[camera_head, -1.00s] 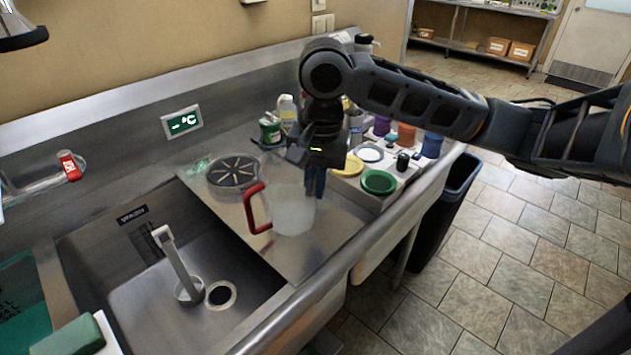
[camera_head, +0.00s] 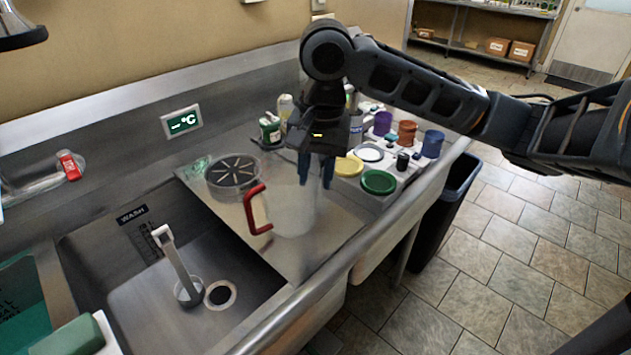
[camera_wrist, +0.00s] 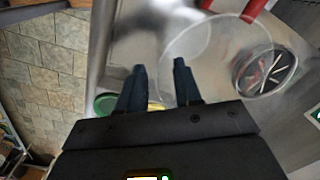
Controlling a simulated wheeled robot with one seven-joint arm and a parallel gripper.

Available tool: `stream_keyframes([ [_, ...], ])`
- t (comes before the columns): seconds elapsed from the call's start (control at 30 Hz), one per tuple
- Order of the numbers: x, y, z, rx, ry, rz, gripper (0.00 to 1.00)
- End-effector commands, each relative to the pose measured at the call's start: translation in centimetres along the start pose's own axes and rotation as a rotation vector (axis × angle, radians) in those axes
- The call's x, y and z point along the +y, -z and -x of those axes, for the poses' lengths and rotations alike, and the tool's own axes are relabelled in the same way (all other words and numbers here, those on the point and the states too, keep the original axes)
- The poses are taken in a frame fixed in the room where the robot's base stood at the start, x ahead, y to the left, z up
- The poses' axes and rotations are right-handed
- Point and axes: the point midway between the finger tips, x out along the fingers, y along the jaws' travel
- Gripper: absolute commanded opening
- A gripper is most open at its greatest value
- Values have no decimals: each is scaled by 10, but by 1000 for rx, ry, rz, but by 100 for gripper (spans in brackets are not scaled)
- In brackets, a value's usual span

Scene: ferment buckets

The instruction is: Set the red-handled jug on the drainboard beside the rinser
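The clear jug (camera_head: 293,212) with a red handle (camera_head: 256,210) stands upright on the steel drainboard (camera_head: 285,262). It is just right of the round, black-slotted rinser (camera_head: 233,172), with its handle toward the sink. My gripper (camera_head: 316,184) is over the jug's right side, pointing down, its two blue fingers spread apart. In the wrist view the jug's round rim (camera_wrist: 218,42) lies below my open fingers (camera_wrist: 160,64), and the rinser (camera_wrist: 268,70) shows beyond it. I cannot tell whether a finger touches the jug wall.
The sink basin (camera_head: 150,275) with a faucet-like upright (camera_head: 178,262) lies left of the drainboard. Green (camera_head: 379,182) and yellow (camera_head: 348,166) lids and several coloured cups stand to the right. Bottles (camera_head: 270,128) stand behind. A dark bin (camera_head: 445,205) stands on the floor.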

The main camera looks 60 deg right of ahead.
Motion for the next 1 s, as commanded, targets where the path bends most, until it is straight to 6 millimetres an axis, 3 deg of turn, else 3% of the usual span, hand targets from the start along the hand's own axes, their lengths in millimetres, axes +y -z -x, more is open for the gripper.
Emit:
stream_keyframes([
  [0.3,-1,0,66,4,2,1,34],
  [0.43,0,1,84,4,0,1,34],
  [0.6,0,0,95,2,0,1,34],
  [0.87,-2,-1,96,-3,7,5,34],
  [1.0,-28,-19,91,-43,107,59,34],
])
